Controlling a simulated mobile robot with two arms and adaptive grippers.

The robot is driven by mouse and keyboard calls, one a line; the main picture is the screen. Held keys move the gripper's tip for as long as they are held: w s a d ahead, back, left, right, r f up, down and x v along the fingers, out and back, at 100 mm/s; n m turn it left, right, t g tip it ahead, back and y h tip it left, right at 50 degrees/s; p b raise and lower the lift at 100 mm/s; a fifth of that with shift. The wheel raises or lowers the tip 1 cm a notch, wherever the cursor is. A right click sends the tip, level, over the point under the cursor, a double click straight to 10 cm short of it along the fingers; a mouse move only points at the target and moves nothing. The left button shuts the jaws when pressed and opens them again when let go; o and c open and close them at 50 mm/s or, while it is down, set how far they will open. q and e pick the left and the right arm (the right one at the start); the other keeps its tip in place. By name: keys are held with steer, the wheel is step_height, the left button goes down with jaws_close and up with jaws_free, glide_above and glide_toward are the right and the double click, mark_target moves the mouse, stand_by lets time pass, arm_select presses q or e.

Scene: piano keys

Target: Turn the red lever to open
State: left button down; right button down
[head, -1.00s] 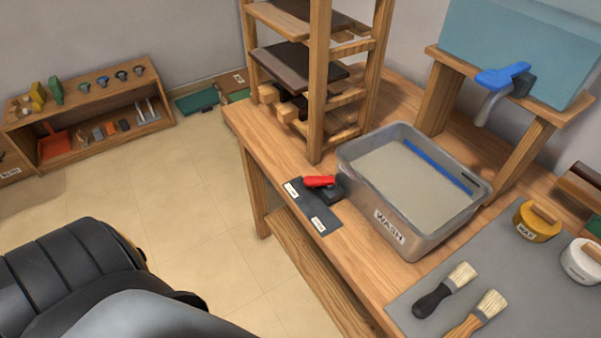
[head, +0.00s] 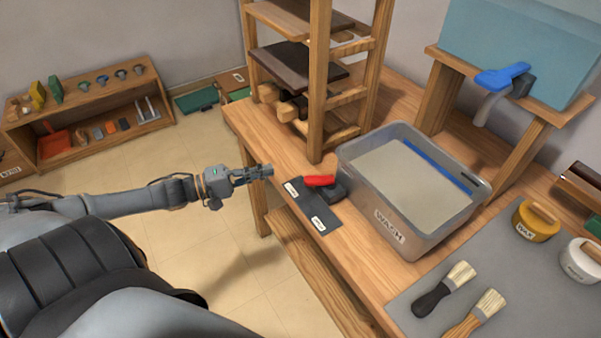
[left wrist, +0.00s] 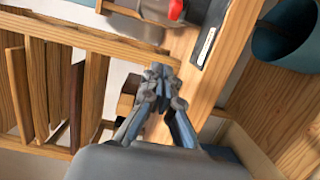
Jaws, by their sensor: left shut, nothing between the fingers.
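The red lever (head: 320,180) sits on a dark valve body on a dark plate (head: 322,219) with white labels, on the wooden table left of the wash tub. The lever points left in the head view. My left gripper (head: 268,171) is shut and empty, a short way left of the lever and apart from it, near the table's left edge. In the left wrist view the shut fingers (left wrist: 162,75) are in the middle, and part of the red lever (left wrist: 175,9) shows at the top. My right gripper is not in view.
The grey wash tub (head: 391,232) stands right of the lever. A wooden rack (head: 318,90) rises behind it. A blue-handled tap (head: 502,75) is at the back right. Brushes (head: 446,289) lie on a grey mat at the front right. A low shelf (head: 85,130) stands far left.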

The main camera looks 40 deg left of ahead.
mark_target(320, 182)
arm_select(q)
steer(key=x, duration=1)
steer(key=shift+s+d+p, duration=0.4)
steer(key=shift+s, duration=0.2)
steer(key=shift+s+d+p, duration=0.35)
steer(key=shift+s+d, duration=0.05)
steer(key=shift+s, duration=0.2)
steer(key=shift+s+d, duration=0.3)
steer(key=shift+s, duration=0.1)
